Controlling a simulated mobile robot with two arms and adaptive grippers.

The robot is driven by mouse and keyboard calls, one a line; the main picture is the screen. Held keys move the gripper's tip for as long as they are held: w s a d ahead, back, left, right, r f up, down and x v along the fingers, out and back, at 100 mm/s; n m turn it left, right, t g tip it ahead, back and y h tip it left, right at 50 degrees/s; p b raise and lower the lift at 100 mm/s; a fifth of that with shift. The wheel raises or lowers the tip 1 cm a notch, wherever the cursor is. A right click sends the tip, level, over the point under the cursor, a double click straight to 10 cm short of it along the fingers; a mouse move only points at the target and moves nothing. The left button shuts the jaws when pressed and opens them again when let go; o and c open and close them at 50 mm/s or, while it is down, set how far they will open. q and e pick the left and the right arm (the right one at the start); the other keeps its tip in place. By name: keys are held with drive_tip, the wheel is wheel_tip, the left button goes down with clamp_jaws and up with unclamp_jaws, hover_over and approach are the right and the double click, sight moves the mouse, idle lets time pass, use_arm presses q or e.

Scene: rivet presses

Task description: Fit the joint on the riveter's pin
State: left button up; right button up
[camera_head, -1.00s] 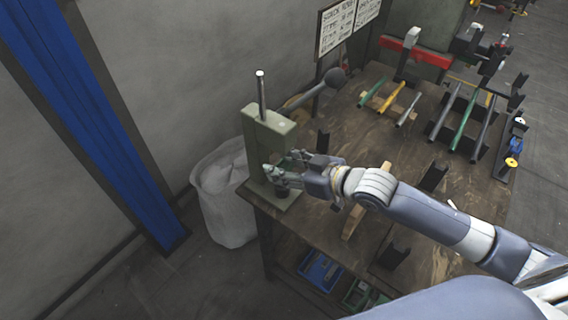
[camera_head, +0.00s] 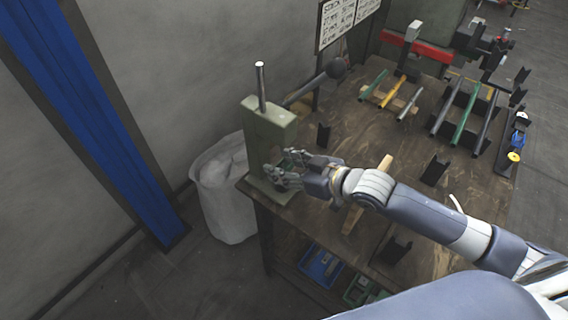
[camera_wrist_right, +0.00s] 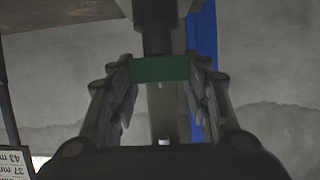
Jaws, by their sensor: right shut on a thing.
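The green-grey riveter (camera_head: 262,130) stands at the near left corner of the wooden table. A steel rod (camera_head: 260,86) rises from its top and a lever with a ball end reaches to the right. My right gripper (camera_head: 282,172) is at the riveter's opening, above its base. In the right wrist view my right gripper (camera_wrist_right: 160,90) is shut on a green joint (camera_wrist_right: 160,69) held between the fingers. The riveter's dark pin (camera_wrist_right: 157,38) is in line with the joint and meets its edge in the picture; whether it enters the joint is hidden. My left gripper is out of view.
A white bin bag (camera_head: 226,190) stands on the floor left of the table. Coloured tubes (camera_head: 465,115) lie on black racks at the back right. A wooden strip (camera_head: 368,195) and black brackets (camera_head: 434,171) are near my right arm. A blue tray (camera_head: 321,268) is below.

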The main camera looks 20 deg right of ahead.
sight(291, 139)
drive_tip(key=o, duration=1)
wheel_tip(291, 139, up, 10)
drive_tip(key=shift+f, duration=0.1)
idle(0.6)
